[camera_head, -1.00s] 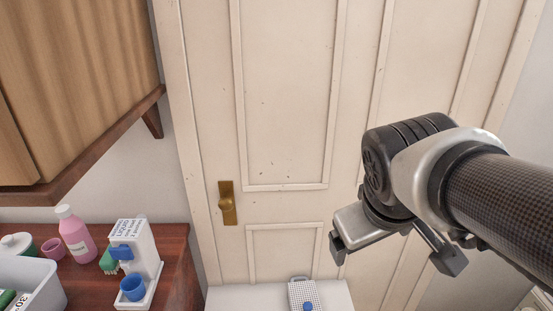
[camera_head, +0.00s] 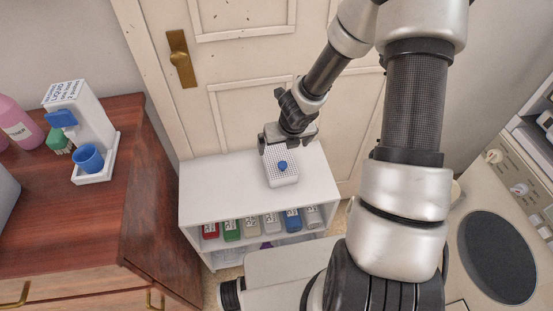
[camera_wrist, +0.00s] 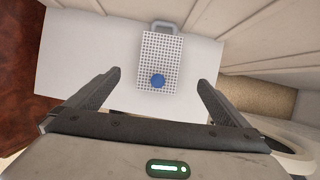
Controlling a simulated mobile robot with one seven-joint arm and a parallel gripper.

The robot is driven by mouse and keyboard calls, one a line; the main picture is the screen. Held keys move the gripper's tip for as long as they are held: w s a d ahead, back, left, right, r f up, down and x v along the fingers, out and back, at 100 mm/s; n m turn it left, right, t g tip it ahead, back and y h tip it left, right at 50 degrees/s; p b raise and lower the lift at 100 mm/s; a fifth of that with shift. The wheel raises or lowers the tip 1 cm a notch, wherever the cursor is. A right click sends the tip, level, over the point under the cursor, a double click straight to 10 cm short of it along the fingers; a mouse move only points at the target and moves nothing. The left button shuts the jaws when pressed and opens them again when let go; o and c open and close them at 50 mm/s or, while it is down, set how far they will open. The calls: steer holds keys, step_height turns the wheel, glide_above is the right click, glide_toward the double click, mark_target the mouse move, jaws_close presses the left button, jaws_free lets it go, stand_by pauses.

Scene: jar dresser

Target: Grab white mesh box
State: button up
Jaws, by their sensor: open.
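The white mesh box (camera_head: 284,179) stands on top of a low white shelf unit in the head view. It is white with a grid of small holes, a blue round knob on its near part and a grey handle at one end. The wrist view shows the box (camera_wrist: 161,55) ahead of my fingers, roughly centred between them. My gripper (camera_head: 290,137) is open and empty, above the far end of the box in the head view. In the wrist view its two fingers (camera_wrist: 160,82) are spread wider than the box. I cannot tell the exact height gap.
The white shelf unit (camera_head: 210,196) holds several coloured containers below its top. A wooden dresser (camera_head: 80,215) with a white dispenser (camera_head: 88,120) and blue cup (camera_head: 89,158) stands left. A door (camera_head: 235,75) rises behind; a stove-like appliance (camera_head: 470,200) is at right.

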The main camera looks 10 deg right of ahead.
mark_target(279, 159)
steer(key=b+x, duration=0.1)
steer(key=x, duration=1)
steer(key=shift+d+f, duration=0.1)
steer(key=shift+f, duration=0.2)
steer(key=x, duration=0.2)
steer(key=b+x, duration=0.1)
steer(key=x, duration=0.1)
steer(key=shift+s+f, duration=0.15)
steer(key=shift+s, duration=0.1)
steer(key=shift+w+f, duration=0.3)
steer(key=shift+f, duration=0.2)
steer(key=c, duration=1.2)
